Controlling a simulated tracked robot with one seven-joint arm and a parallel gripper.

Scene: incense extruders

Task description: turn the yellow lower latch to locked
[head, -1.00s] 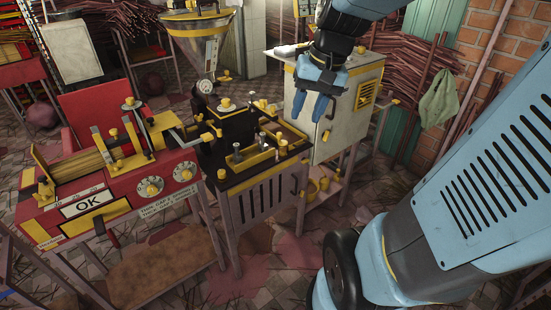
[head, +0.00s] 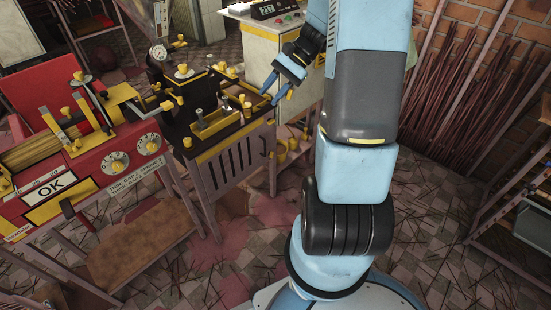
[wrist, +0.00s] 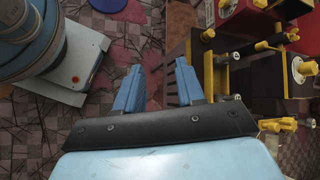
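My gripper (head: 275,93) is open and empty, with its two blue fingers pointing down beside the right edge of the dark extruder bench (head: 228,153). In the wrist view my gripper (wrist: 159,66) shows a clear gap between the fingers. Several yellow knobs and levers sit on the bench; one yellow knob (head: 187,142) is at its front left corner. In the wrist view, yellow fittings (wrist: 278,125) lie to the right of the fingers, apart from them. I cannot tell which yellow part is the lower latch, nor its position.
A red machine (head: 95,180) with an OK panel stands left of the bench. A pale cabinet (head: 258,48) with a digital display stands behind my gripper. Incense bundles (head: 470,100) lean by the brick wall.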

